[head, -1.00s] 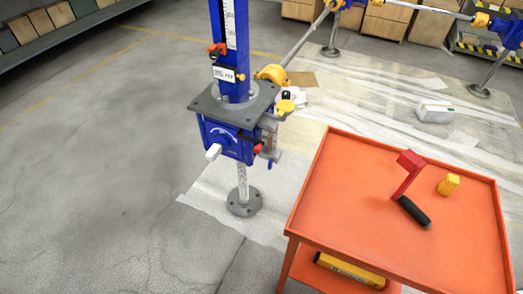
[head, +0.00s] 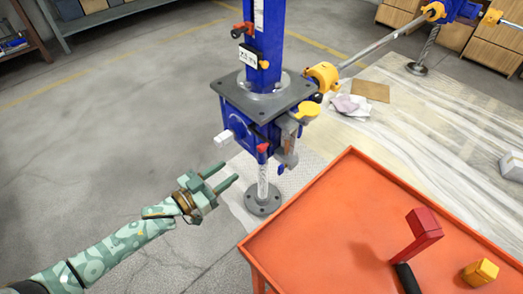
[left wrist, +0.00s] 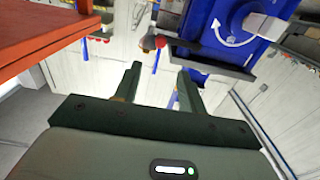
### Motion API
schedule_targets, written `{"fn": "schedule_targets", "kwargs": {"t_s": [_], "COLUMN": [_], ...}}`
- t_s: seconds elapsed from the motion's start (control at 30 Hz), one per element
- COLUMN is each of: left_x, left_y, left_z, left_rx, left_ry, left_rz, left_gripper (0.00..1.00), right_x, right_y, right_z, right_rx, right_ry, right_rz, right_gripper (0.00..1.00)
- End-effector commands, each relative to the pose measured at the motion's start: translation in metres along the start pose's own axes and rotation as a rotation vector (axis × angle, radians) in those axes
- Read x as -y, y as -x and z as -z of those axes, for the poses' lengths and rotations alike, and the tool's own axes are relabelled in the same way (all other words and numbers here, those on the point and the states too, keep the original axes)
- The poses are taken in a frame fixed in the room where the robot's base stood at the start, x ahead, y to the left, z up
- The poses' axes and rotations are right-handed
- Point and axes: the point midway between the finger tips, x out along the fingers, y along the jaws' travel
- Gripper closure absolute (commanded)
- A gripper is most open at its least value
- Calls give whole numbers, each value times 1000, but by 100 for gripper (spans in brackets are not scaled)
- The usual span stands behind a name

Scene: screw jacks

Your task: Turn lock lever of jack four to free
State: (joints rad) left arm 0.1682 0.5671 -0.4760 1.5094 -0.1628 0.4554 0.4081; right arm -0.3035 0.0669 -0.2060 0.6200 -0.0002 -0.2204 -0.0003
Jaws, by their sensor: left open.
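One blue screw jack (head: 247,120) stands in the middle of the head view, under a grey plate and blue column. A lever with a red knob (head: 262,148) hangs at its front right, and a white square stub (head: 224,137) sticks out on the left. I cannot tell surely that this is jack four; its label is unreadable. My left gripper (head: 230,172) is open and empty, below and left of the jack, apart from it. In the left wrist view its fingers (left wrist: 158,73) point toward the jack's blue housing (left wrist: 228,25). My right gripper is not in view.
A shaft (head: 385,40) runs from the jack to another at the back. Floor at left is clear.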

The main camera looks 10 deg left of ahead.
Motion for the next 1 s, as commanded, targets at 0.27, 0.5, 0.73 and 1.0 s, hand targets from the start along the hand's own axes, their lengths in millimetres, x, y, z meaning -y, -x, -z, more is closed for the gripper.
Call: {"fn": "schedule_targets", "kwargs": {"t_s": [0.27,0.5,0.73,1.0], "left_x": [0,1,0,0], "left_y": [-73,-114,-126,-126], "left_z": [-6,-5,-2,-2], "left_rx": [1,4,2,3], "left_ry": [1,0,-1,-1], "left_rz": [0,1,1,1], "left_gripper": [59,59,59,79], "right_x": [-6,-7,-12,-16], "right_y": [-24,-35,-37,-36], "right_z": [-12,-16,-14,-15], "right_rx": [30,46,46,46], "right_ry": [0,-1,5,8], "right_rz": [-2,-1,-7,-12], "right_gripper": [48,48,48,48]}}
